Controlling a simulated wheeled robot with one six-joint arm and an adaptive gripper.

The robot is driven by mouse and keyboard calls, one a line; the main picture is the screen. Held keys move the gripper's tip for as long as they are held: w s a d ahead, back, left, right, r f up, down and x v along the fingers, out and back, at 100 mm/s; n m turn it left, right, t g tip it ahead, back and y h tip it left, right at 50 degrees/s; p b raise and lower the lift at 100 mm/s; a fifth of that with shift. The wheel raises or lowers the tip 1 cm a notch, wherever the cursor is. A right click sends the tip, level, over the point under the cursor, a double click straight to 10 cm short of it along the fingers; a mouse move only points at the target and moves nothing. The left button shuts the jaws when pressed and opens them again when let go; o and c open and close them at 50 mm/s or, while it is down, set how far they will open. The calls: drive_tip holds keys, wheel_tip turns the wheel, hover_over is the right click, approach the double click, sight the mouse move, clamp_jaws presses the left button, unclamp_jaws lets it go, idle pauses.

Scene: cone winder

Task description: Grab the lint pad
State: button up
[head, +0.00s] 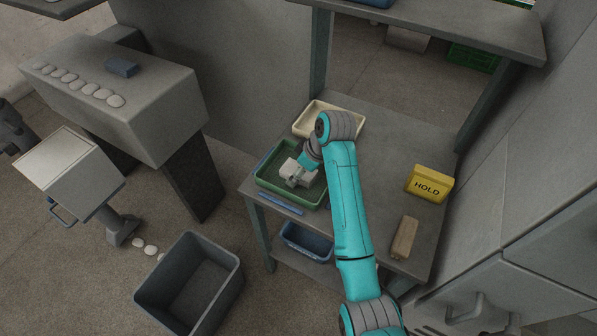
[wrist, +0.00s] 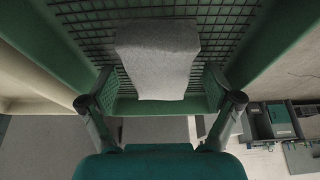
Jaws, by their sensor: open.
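The lint pad appears as a pale grey block (wrist: 157,60) in the wrist view, lying on the mesh floor of a green tray (wrist: 55,30). In the head view the green tray (head: 316,203) is on the table's left side, and the pale block (head: 289,168) shows in it, partly covered by my gripper. My gripper (wrist: 160,90) is open, one finger on each side of the block's near end, with gaps between the fingers and the block. In the head view my gripper (head: 297,178) is low over the tray. I cannot tell if anything touches the block.
A cream tray (head: 313,106) stands behind the green one. A yellow HOLD block (head: 429,185) and a tan brush-like block (head: 404,238) lie to the right on the table (head: 385,165). A blue strip (head: 281,204) lies along the front edge. A grey bin (head: 190,285) stands on the floor.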

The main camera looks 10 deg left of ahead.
drive_tip(key=c, duration=1)
